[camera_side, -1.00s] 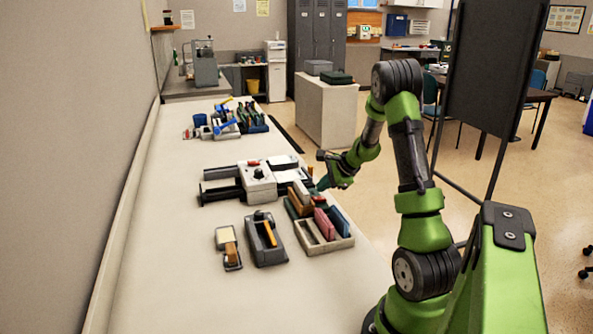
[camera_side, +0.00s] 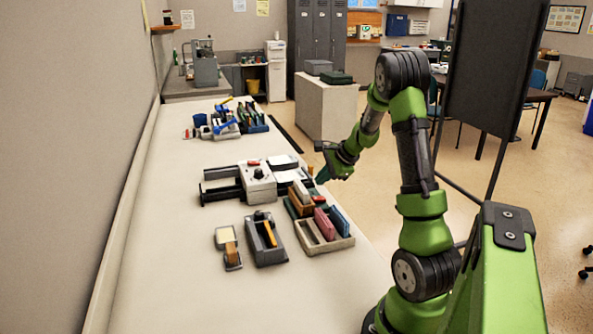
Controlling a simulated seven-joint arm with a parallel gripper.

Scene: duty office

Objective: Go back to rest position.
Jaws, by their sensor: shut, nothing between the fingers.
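The tray holds red and blue blocks, with an orange-brown box beside its far end. A white device with a dial (camera_side: 258,183) stands left of my gripper. Two dark holders (camera_side: 265,238) (camera_side: 228,247) stand nearer. The front of the bench (camera_side: 220,305) is clear.

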